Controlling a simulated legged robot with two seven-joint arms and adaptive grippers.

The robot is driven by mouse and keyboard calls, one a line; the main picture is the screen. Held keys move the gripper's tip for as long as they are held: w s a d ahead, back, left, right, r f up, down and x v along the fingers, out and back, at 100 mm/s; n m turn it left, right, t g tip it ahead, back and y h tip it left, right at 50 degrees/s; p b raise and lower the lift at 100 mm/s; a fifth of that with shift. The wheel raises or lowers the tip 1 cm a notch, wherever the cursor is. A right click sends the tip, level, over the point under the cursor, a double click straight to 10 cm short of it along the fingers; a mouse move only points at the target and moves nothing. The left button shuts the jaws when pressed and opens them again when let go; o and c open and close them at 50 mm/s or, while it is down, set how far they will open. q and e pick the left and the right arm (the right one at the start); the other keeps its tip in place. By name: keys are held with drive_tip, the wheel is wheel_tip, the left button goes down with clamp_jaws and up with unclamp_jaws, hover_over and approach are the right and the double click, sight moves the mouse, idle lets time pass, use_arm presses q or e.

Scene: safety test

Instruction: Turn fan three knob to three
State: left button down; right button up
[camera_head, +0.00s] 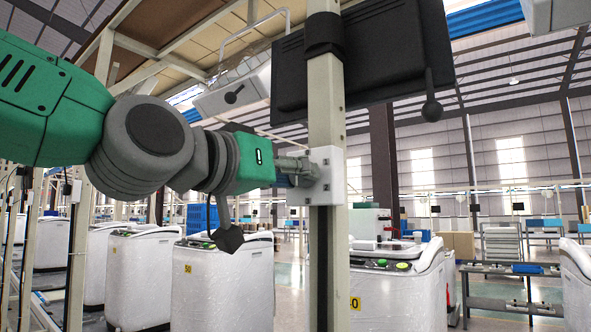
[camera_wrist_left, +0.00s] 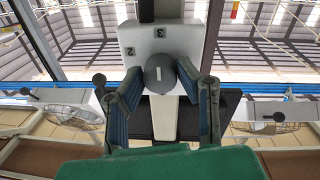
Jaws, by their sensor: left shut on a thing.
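A white switch box (camera_head: 329,168) is fixed to an upright post (camera_head: 326,90) in the head view. In the left wrist view the box (camera_wrist_left: 145,38) shows the figures 2 and 3, and a round grey knob (camera_wrist_left: 159,76) with a short pale mark sits on its face. The mark looks roughly in line with the 3. My left gripper (camera_head: 303,170) reaches the box from the left. In the wrist view its two fingers (camera_wrist_left: 160,83) close on the knob from both sides. The other figures and any fan number are not visible. My right gripper is out of view.
Dark panels (camera_head: 395,60) hang behind the post at the top. White wrapped machines (camera_head: 222,285) stand below on both sides of the post. Shelving racks (camera_head: 510,285) stand at the right. The space just left of the post below my arm looks open.

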use_arm(q)
drive_tip(key=shift+f, duration=0.4)
drive_tip(key=c, duration=1.2)
unclamp_jaws()
drive_tip(key=shift+r, duration=0.1)
drive_tip(key=shift+r, duration=0.1)
drive_tip(key=shift+s+a+r, duration=0.1)
drive_tip(key=shift+s+a, duration=0.2)
drive_tip(key=v, duration=1.1)
drive_tip(key=shift+a, duration=0.15)
